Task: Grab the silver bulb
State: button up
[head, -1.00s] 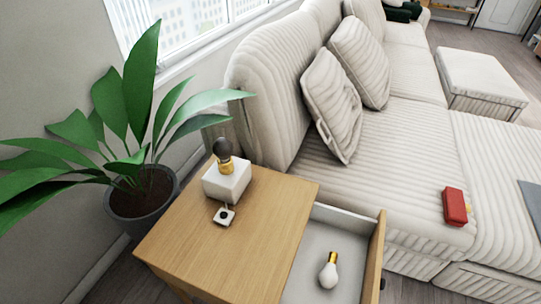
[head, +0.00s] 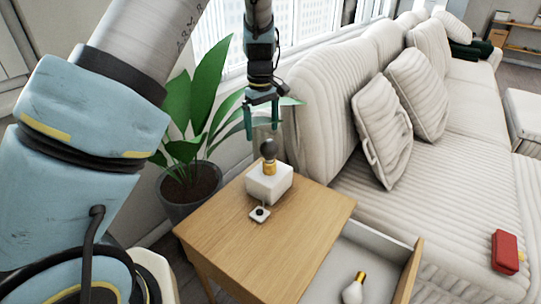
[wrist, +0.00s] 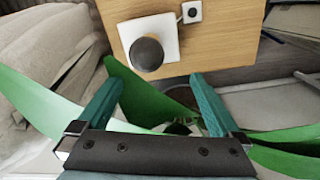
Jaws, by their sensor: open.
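A dark grey bulb (head: 268,149) with a gold base stands upright in a white block-shaped lamp base (head: 270,184) on the wooden side table. A second bulb (head: 354,289), white with a gold base, lies in the open drawer. No bulb looks clearly silver; the grey one is closest. My gripper (head: 263,132) is open and empty, pointing down, just above or behind the grey bulb. In the wrist view the grey bulb (wrist: 147,53) is seen from above, beyond the fingertips (wrist: 157,84) and apart from them.
A leafy potted plant (head: 190,185) stands behind the table's left side, its leaves around my fingers in the wrist view. A small switch (head: 260,214) lies before the lamp base. The sofa (head: 450,150) is right, with a red object (head: 505,252).

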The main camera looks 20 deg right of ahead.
aim_at(271, 142)
jog(key=shift+s+d+f, duration=0.15)
jog(key=shift+d+f, duration=0.05)
jog(key=shift+d, duration=0.3)
jog(key=shift+s+d+f, duration=0.15)
jog(key=shift+d, duration=0.35)
jog(key=shift+d+f, duration=0.25)
notch_tip(271, 142, down, 5)
jog(key=shift+p, duration=0.3)
jog(key=shift+w+f+p, duration=0.15)
jog(key=shift+f+p, duration=0.55)
jog(key=shift+f, duration=1.95)
jog(key=c, duration=1.3)
